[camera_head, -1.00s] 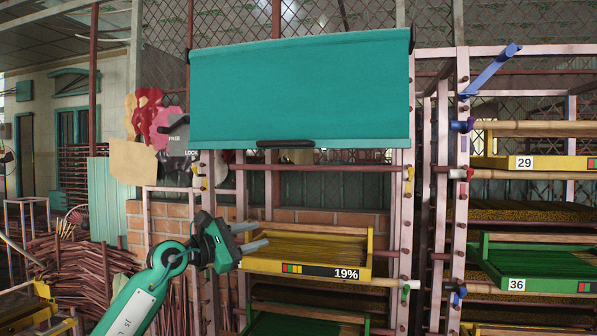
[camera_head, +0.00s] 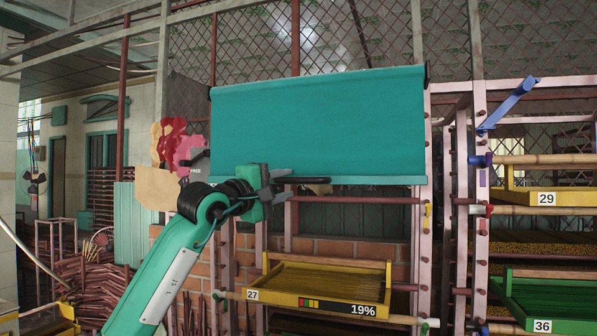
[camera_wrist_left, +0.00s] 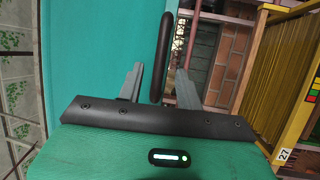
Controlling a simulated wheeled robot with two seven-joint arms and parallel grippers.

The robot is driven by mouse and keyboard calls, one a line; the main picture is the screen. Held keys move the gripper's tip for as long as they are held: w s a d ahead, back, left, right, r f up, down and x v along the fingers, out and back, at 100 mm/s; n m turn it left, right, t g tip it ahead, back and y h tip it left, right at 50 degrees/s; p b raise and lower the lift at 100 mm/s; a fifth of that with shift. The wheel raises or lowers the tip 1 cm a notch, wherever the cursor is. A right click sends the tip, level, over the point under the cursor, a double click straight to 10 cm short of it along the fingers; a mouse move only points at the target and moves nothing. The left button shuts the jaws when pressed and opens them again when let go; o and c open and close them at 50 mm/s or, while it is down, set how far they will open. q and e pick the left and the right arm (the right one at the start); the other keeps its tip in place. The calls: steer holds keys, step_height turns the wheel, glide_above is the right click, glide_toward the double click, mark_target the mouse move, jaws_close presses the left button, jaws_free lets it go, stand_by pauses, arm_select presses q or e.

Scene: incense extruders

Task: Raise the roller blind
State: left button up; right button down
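The teal roller blind (camera_head: 317,125) hangs partly lowered in front of the rack, its bottom bar level. A dark handle (camera_head: 302,181) sits at the middle of the bottom edge. My left gripper (camera_head: 278,180) is at the handle's left end, and its body hides part of the handle and bottom edge. In the left wrist view the two grey fingers (camera_wrist_left: 160,85) are apart, with the handle (camera_wrist_left: 163,45) lying between them. A gap shows beside the handle, so the fingers do not look closed on it. My right gripper is not in view.
A yellow tray (camera_head: 325,289) marked 19% sits on the rack below the blind. Red and pink shapes and a dark lever (camera_head: 196,157) are left of the blind, partly behind my arm.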

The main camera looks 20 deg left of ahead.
mark_target(295, 181)
arm_select(q)
steer(key=p+x, duration=0.1)
steer(key=x, duration=0.3)
steer(key=shift+w+r+p, duration=0.1)
steer(key=shift+w+p, duration=0.05)
steer(key=shift+p, duration=0.15)
steer(key=shift+w+d, duration=0.3)
steer(key=shift+w, duration=0.2)
jaws_close()
